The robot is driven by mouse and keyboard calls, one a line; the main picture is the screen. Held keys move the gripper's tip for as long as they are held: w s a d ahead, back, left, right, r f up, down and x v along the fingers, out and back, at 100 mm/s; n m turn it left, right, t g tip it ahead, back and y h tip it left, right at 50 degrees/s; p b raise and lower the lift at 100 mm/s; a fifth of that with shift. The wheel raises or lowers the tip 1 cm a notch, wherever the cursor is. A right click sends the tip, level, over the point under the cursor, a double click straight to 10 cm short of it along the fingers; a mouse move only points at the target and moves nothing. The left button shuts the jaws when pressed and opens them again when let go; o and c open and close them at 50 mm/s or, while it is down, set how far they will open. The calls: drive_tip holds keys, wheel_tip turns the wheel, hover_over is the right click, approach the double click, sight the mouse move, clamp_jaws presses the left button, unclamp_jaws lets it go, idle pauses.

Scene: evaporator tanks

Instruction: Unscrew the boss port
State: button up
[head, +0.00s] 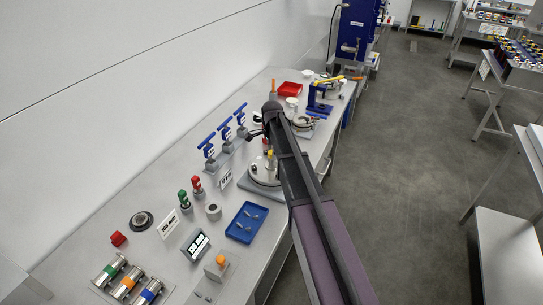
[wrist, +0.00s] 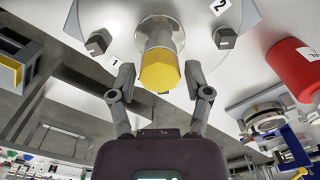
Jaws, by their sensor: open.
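The boss port shows in the wrist view as a yellow hexagonal cap (wrist: 160,71) on a grey cylindrical neck (wrist: 158,35). The neck rises from a round light plate (wrist: 195,52). My gripper (wrist: 160,78) is open, with one finger on each side of the yellow cap. Gaps show between both fingers and the cap, and nothing is held. In the head view the round base plate (head: 262,190) stands on the bench beside my arm, with a small yellow top (head: 270,154) above it. My arm partly hides this fixture, and the fingertips are not clear there.
Dark knobs (wrist: 98,42) (wrist: 225,38) marked 1 and 2 flank the neck. A red cylinder (wrist: 294,68) is at right. On the bench, blue-handled valves (head: 225,130) stand behind the fixture, and a blue tray (head: 246,222) lies in front.

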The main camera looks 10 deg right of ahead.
drive_tip(key=shift+m, duration=0.5)
drive_tip(key=shift+m, duration=0.3)
drive_tip(key=shift+m, duration=2.2)
clamp_jaws()
drive_tip(key=shift+n, duration=0.4)
drive_tip(key=n, duration=0.2)
drive_tip(key=shift+n, duration=1.2)
